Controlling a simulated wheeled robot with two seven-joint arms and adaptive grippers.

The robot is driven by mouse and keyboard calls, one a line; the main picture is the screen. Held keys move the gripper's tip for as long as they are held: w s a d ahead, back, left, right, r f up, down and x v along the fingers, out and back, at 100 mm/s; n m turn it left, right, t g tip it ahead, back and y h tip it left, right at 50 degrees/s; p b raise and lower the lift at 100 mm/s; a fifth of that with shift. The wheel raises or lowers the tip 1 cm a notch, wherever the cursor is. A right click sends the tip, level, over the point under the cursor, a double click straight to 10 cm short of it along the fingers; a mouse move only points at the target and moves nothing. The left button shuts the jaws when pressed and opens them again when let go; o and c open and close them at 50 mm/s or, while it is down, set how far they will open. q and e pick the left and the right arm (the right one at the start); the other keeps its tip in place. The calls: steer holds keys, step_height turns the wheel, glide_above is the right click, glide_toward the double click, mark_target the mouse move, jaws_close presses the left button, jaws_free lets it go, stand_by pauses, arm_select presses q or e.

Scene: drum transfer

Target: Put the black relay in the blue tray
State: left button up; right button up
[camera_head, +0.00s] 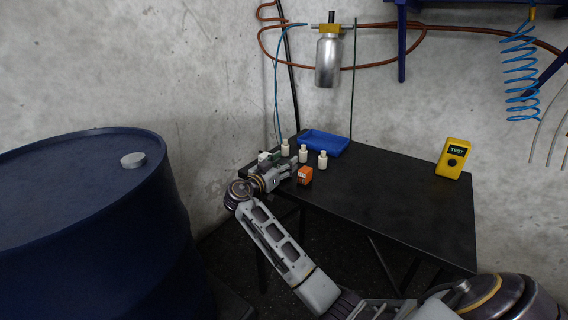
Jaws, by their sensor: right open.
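The blue tray (327,144) lies at the back left of the black table and looks empty. My right gripper (290,164) is over the left end of the table, its fingers pointing right. It is open, close to an orange block (304,175) and some small white bottles. The tray is a little beyond it, to the upper right. I cannot make out the black relay; it may be hidden by the gripper or blend into the dark tabletop. My left gripper is not in view.
Several white bottles (322,160) stand between gripper and tray. A yellow tester (453,158) stands at the right of the black table (390,200). A large blue drum (90,230) fills the left. A silver canister (328,62) hangs above the tray. The table's middle is clear.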

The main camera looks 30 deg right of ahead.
mark_target(278, 167)
steer(key=shift+p, duration=0.5)
steer(key=shift+s+a, duration=0.1)
steer(key=shift+a, duration=0.15)
steer(key=shift+s+a+f, duration=0.1)
steer(key=shift+s+a, duration=0.05)
steer(key=shift+a, duration=0.15)
steer(key=shift+b+v, duration=0.7)
steer(key=shift+v, duration=0.45)
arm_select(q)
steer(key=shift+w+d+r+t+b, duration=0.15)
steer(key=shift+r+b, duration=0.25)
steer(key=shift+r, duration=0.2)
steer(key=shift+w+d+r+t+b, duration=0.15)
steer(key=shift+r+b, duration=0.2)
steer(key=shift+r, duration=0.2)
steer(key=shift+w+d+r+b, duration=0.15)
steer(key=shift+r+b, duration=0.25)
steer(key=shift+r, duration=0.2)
arm_select(e)
steer(key=v, duration=1)
steer(key=shift+a, duration=0.15)
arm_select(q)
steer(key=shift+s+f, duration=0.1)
arm_select(e)
steer(key=shift+o, duration=0.5)
steer(key=shift+r, duration=0.3)
